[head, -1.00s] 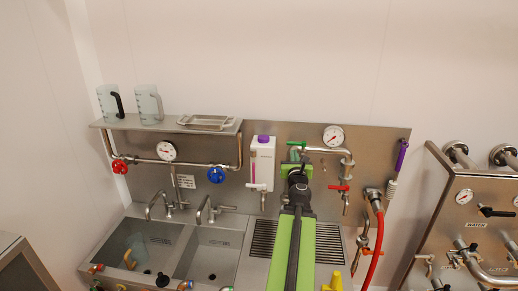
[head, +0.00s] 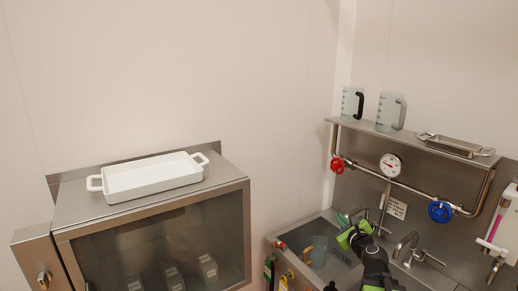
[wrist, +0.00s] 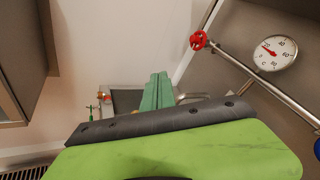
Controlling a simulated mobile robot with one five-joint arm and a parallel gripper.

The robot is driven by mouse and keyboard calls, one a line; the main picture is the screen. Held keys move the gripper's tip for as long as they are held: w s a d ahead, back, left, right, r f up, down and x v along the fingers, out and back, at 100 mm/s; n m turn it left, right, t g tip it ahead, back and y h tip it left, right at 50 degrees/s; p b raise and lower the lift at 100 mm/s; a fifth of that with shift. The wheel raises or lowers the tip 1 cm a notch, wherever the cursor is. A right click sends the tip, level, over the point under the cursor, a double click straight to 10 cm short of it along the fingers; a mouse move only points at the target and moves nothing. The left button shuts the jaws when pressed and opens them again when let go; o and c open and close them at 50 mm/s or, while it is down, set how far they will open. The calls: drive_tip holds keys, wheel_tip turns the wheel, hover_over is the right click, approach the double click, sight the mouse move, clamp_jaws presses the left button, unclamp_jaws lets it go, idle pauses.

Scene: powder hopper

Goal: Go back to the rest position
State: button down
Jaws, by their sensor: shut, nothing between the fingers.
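My gripper (head: 345,222) is at the lower right of the head view, in front of the steel sink, over or near its left basin (head: 325,252). I cannot tell its exact height. In the wrist view its two green fingers (wrist: 157,92) are together with nothing between them. Part of the basin shows behind the fingers in the wrist view.
A shelf (head: 350,128) with two jugs and a steel tray is above the sink. A red-handled valve (head: 337,164), gauge (head: 390,165) and blue valve (head: 440,211) are on the pipe below. Left stands a steel cabinet (head: 225,190) bearing a white dish (head: 152,178).

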drive_tip(key=s+a+f+n+g+y+b, duration=0.2)
drive_tip(key=a+f+n+g+y+b, duration=0.15)
drive_tip(key=a+f+n, duration=0.75)
drive_tip(key=s+a+f+n+g+y+b, duration=0.2)
drive_tip(key=a+f+n+g, duration=0.35)
drive_tip(key=a, duration=0.85)
drive_tip(key=s+a+f+n+h+b, duration=0.1)
drive_tip(key=s+a+f+n, duration=0.1)
drive_tip(key=s+f+n, duration=0.3)
drive_tip(key=s+d+f+n+g+h, duration=0.4)
drive_tip(key=s+d+f+n+g, duration=0.2)
drive_tip(key=s, duration=0.5)
drive_tip(key=shift+d+n+g+h, duration=0.35)
drive_tip(key=shift+d+n+g, duration=0.35)
drive_tip(key=shift+d, duration=0.3)
